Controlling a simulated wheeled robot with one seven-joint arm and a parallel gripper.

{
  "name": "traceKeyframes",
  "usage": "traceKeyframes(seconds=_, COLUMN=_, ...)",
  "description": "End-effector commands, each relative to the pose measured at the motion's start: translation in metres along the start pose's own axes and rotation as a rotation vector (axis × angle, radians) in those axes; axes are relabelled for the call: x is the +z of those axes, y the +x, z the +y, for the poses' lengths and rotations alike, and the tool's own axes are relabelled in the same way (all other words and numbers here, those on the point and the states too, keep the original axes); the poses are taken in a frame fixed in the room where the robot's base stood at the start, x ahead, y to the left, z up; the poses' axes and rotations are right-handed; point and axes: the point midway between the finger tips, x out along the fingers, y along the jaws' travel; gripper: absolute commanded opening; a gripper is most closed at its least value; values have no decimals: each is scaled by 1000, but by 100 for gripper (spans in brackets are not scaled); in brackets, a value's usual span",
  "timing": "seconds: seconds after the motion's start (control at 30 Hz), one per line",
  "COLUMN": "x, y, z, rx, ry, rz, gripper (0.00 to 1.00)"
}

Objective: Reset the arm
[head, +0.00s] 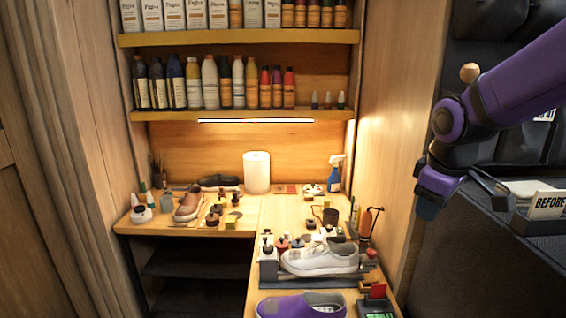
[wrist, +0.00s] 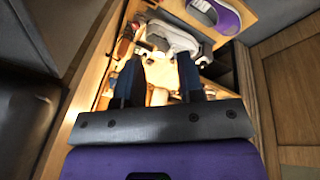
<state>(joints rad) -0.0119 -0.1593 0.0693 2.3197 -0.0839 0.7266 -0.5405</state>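My purple arm reaches in from the upper right of the head view, its forearm sloping down to the left. My gripper (head: 428,207) hangs in the air at the right, in front of the wooden side panel and apart from the worktop. In the wrist view, my gripper (wrist: 158,75) has its two dark fingers spread with a clear gap between them. Nothing is held. Through the gap the lit worktop shows far off, with a white sneaker (wrist: 172,38) and a purple shoe (wrist: 222,18) beyond the fingers.
The white sneaker (head: 322,260) rests on a grey stand on the worktop (head: 235,228), with the purple shoe (head: 302,305) in front. Small bottles and tools crowd around it. Bottle shelves (head: 240,117) hang above. A dark shelf with a "BEFORE" sign (head: 549,204) stands right of my gripper.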

Motion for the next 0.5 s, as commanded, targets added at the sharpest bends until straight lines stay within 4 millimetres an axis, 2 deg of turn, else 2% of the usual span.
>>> traceKeyframes(seconds=0.03, x=9, y=-14, z=-4, rx=11, ry=45, rz=16, gripper=35)
traceKeyframes(seconds=0.2, x=40, y=-47, z=-18, rx=31, ry=205, rz=57, gripper=35)
traceKeyframes(seconds=0.5, x=96, y=-90, z=-51, rx=40, ry=482, rz=143, gripper=35)
